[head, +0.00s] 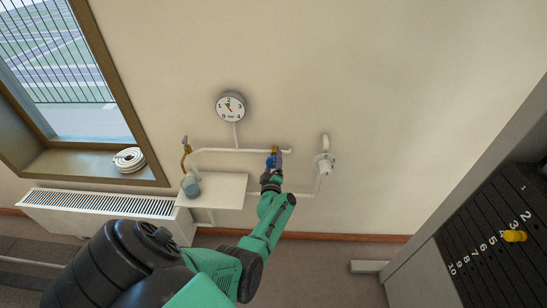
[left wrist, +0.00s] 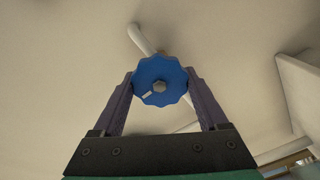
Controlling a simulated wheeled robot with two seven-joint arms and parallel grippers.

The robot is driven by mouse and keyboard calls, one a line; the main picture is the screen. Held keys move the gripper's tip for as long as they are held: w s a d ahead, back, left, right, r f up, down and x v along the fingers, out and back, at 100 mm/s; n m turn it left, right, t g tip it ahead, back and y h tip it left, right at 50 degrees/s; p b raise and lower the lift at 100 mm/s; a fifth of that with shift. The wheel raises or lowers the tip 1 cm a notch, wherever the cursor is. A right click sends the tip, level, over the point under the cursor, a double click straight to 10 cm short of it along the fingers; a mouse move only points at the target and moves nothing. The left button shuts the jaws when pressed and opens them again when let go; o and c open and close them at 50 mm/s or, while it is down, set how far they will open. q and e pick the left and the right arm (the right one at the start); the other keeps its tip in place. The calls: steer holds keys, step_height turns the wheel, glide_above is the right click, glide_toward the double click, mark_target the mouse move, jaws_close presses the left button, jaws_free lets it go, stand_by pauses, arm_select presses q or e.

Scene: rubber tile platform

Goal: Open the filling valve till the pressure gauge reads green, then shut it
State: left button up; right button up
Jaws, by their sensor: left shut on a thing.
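The blue filling-valve wheel (head: 270,161) sits on the white pipe low on the wall. In the left wrist view the wheel (left wrist: 160,92) faces me, with a scalloped rim, a metal hub nut and a white mark left of and below the hub. My left gripper (head: 273,171) is shut on the wheel, one finger on each side of its rim. The round pressure gauge (head: 231,107) is on the wall above left, numbered 0 to 4 bar. My right gripper is out of view.
White pipes (head: 240,150) run along the wall, with a brass fitting (head: 186,147) at left. A grey-blue cup (head: 190,185) stands on a white shelf (head: 224,191). A radiator (head: 100,204) is at left; a dark weight stack (head: 500,235) is at right.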

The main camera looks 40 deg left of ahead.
arm_select(q)
steer(key=shift+f, duration=0.1)
stand_by(0.3)
steer(key=o, duration=1.3)
steer(key=p+v, duration=0.7)
steer(key=v, duration=0.7)
steer(key=shift+s+d, duration=0.2)
steer(key=shift+s, duration=0.05)
